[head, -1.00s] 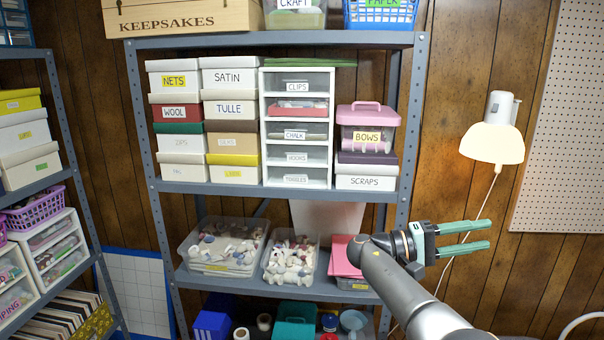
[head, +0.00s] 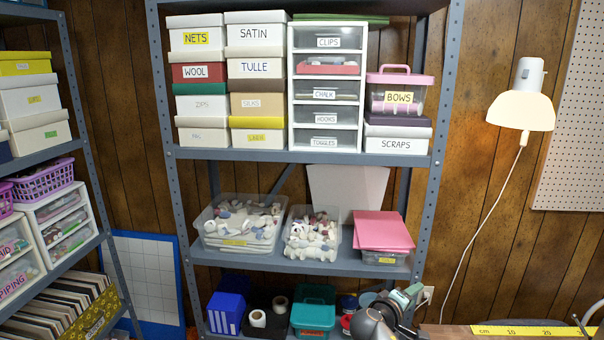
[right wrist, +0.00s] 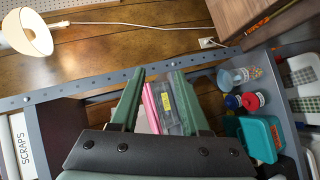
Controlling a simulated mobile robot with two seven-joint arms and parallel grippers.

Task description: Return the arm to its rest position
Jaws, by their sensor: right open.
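My right arm shows low in the head view, in front of the shelf's lower right corner. A pink-topped bin shows behind the gap, and nothing is clearly held. My left gripper is in neither view.
A grey metal shelf (head: 290,157) holds labelled boxes, drawers and open bins. A pink stack (head: 383,230) lies on its middle shelf. A lit lamp (head: 522,106) is on the wall at right. A table edge with a yellow ruler (head: 530,332) is at bottom right.

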